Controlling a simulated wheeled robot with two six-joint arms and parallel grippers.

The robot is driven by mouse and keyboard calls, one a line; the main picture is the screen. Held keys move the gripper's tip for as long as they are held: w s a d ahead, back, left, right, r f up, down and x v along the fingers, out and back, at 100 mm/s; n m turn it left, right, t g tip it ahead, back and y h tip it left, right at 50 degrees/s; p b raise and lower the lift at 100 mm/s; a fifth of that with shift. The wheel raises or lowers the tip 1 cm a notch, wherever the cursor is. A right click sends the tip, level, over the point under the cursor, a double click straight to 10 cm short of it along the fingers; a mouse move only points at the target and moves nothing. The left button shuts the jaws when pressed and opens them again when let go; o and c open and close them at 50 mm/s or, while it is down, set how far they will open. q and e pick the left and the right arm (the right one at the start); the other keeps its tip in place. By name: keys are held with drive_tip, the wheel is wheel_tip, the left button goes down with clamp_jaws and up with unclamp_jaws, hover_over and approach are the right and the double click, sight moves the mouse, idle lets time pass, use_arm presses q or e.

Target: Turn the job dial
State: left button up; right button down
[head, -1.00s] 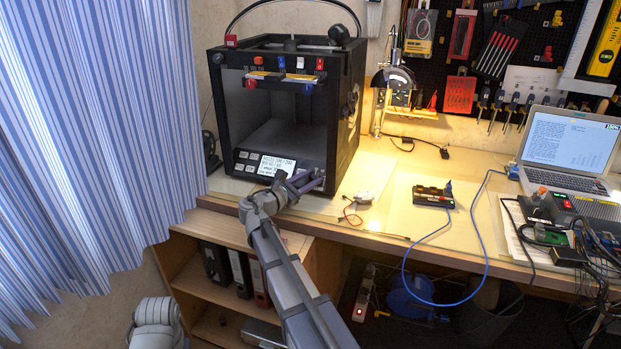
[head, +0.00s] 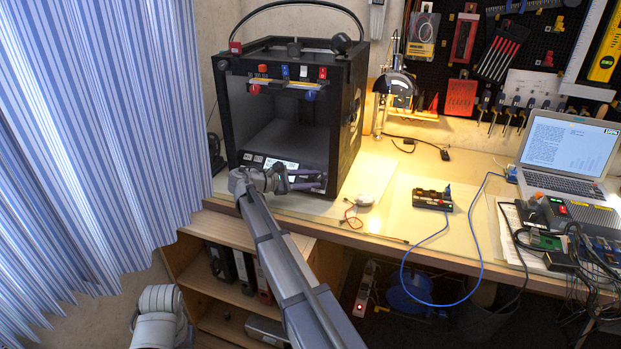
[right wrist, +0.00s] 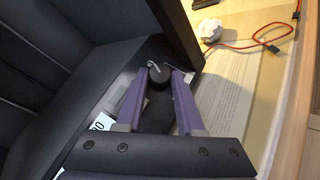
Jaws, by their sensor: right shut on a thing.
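The black 3D printer (head: 347,120) stands at the back left of the bench. My right gripper (head: 320,181) is at the lower right of its front panel. In the right wrist view, the two purple fingers of my right gripper (right wrist: 163,76) are shut on the dark round dial (right wrist: 159,73), one on each side. The dial is hidden by the fingers in the head view. The panel's display (head: 280,164) is mostly covered by my right wrist; a corner of it (right wrist: 102,121) shows in the right wrist view. My left gripper is out of view.
A white round part (head: 364,199) with thin red and black wires lies right of the printer. A lamp (head: 395,82) stands behind. A black box (head: 432,199) with a blue cable and a laptop (head: 568,146) are further right. A striped curtain (head: 100,120) hangs at left.

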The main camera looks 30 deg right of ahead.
idle(0.4)
drive_tip(key=c, duration=0.8)
unclamp_jaws()
drive_tip(key=p+v, duration=0.1)
drive_tip(key=v, duration=0.5)
drive_tip(key=shift+a+r+p, duration=0.15)
drive_tip(key=shift+a+p, duration=0.05)
drive_tip(key=shift+p, duration=0.15)
drive_tip(key=shift+w+a+r, duration=0.1)
drive_tip(key=shift+a, duration=0.6)
